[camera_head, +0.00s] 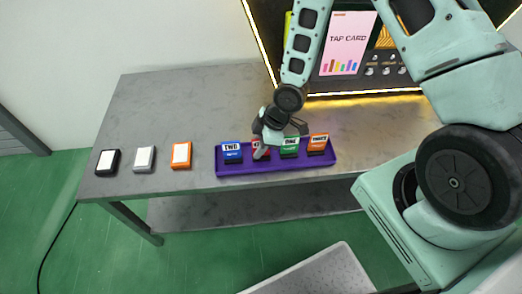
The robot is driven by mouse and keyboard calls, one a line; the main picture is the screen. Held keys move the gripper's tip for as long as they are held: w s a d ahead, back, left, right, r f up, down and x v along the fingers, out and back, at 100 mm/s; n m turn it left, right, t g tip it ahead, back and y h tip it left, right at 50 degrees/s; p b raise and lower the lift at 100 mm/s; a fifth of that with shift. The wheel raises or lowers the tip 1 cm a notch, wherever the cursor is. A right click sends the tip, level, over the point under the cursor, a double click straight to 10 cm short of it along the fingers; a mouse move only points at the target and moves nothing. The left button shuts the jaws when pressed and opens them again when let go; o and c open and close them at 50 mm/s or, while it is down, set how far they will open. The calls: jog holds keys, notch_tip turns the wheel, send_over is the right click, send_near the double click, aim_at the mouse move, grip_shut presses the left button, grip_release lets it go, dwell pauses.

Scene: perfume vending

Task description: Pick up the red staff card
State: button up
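The red staff card (266,153) stands in a slot of the purple tray (275,170), second from the left, and is mostly hidden behind my gripper. My gripper (262,151) is right over it, with one finger overlapping the card in this view. Whether the fingers touch or close on the card cannot be told. A blue card (232,154) marked TWO is to its left. A green card (289,149) and an orange card (318,145) are to its right in the same tray.
A black (107,161), a grey (144,158) and an orange box (181,156) with white tops lie on the grey table (180,95) at the left. A dark vending machine (345,88) with a TAP CARD panel stands behind. The table's back left is clear.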

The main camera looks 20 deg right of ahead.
jog(key=shift+c, duration=0.3)
grip_shut()
